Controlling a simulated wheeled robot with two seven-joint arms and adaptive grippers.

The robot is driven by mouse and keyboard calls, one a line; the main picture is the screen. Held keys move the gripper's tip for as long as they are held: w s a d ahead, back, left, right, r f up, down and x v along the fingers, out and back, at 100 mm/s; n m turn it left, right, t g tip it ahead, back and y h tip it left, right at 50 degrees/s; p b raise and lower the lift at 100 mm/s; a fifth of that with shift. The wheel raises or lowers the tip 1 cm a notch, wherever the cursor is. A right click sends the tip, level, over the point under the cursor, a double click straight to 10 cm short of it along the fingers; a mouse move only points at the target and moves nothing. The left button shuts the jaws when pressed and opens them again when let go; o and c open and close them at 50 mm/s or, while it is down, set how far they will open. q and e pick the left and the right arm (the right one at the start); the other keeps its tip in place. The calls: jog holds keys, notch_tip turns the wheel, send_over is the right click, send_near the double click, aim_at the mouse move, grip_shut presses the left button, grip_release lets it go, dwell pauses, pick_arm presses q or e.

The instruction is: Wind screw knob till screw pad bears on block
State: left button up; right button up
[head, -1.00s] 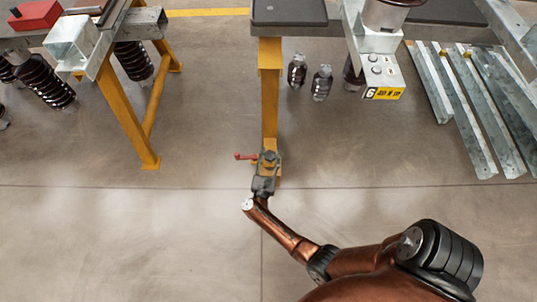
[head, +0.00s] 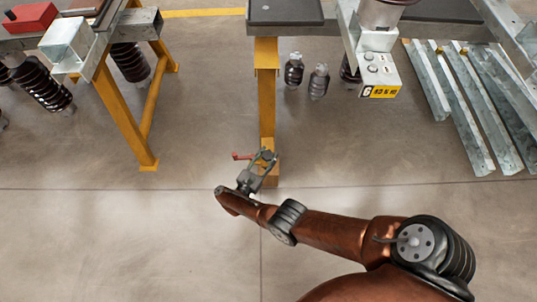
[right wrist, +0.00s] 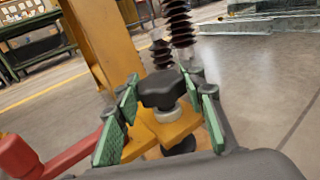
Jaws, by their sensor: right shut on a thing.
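The screw knob (right wrist: 160,88) is black and lobed, on a pale grey collar above a yellow bracket plate (right wrist: 143,138) in the right wrist view. My right gripper (right wrist: 166,90) has its green-padded fingers on both sides of the knob and is shut on it. Contact with a block is hidden. My left gripper is not in view.
A red handle (head: 241,156) sticks out left of the knob; it is large at lower left in the wrist view (right wrist: 50,160). The yellow post (head: 266,100) rises behind. Dark ribbed insulators (head: 294,70) stand farther back. Open floor lies left and right.

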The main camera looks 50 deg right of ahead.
aim_at(267, 154)
jog(key=shift+w+a+r, duration=0.15)
jog(key=shift+w+r, duration=0.1)
jog(key=shift+r, duration=0.1)
jog(key=o, duration=0.9)
jog(key=shift+r, duration=0.15)
jog(key=shift+o, duration=1.3)
jog(key=shift+s, duration=0.2)
jog(key=shift+f, duration=0.2)
jog(key=shift+w+a, duration=0.15)
jog(key=shift+w, duration=0.05)
jog(key=shift+r, duration=0.2)
jog(key=shift+s+d+r, duration=0.1)
jog(key=shift+d+r, duration=0.05)
jog(key=shift+r, duration=2.25)
jog(key=shift+s+d+r, duration=0.1)
jog(key=shift+d+r, duration=0.05)
jog(key=shift+r, duration=2.25)
